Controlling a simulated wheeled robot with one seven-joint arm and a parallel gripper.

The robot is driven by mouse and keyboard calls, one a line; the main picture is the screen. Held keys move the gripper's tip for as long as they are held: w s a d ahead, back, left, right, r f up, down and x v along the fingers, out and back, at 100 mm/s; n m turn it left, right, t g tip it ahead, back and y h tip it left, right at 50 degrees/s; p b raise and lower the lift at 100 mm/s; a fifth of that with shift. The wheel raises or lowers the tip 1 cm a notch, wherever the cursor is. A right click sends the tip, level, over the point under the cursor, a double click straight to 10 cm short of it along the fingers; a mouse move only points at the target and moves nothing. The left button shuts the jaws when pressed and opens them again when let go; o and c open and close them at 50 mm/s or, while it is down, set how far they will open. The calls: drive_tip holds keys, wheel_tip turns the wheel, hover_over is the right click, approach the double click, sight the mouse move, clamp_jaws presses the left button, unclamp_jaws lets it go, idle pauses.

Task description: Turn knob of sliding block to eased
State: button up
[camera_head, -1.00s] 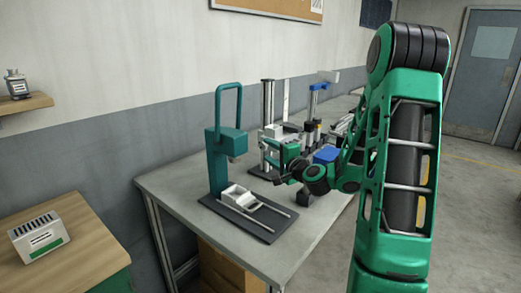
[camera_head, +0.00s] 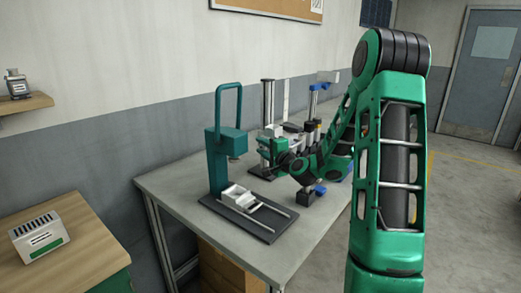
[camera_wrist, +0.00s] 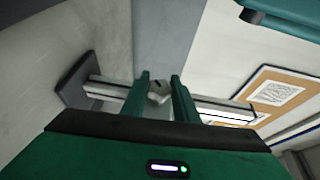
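A silver upright column (camera_head: 268,97) stands on a dark base on the workbench. A pale block (camera_head: 272,130) shows on it, partly hidden behind my gripper. In the wrist view the column (camera_wrist: 228,109) lies sideways, with its dark foot (camera_wrist: 76,82) at left. A small light-grey knob (camera_wrist: 158,92) with a dark mark shows between my two green fingers. My gripper (camera_wrist: 160,80) is open, a finger on either side of the knob; whether they touch it I cannot tell. In the head view my gripper (camera_head: 278,146) is at the column, its fingertips hard to make out.
A teal press-like stand (camera_head: 217,155) with a white carriage (camera_head: 240,197) on rails stands at the near left of the bench (camera_head: 172,190). A blue-topped column stand (camera_head: 313,100) is behind my arm. A wooden cabinet (camera_head: 75,245) with a small device stands at left.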

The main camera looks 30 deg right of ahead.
drive_tip(key=shift+g, duration=0.4)
drive_tip(key=n+g, duration=0.1)
drive_tip(key=g, duration=0.3)
drive_tip(key=shift+n, duration=0.3)
drive_tip(key=shift+n+g+h, duration=0.6)
drive_tip(key=shift+g, duration=1.7)
drive_tip(key=shift+s+d, duration=0.1)
drive_tip(key=o, duration=1.1)
drive_tip(key=shift+c, duration=0.2)
drive_tip(key=v, duration=1)
drive_tip(key=shift+r, duration=0.25)
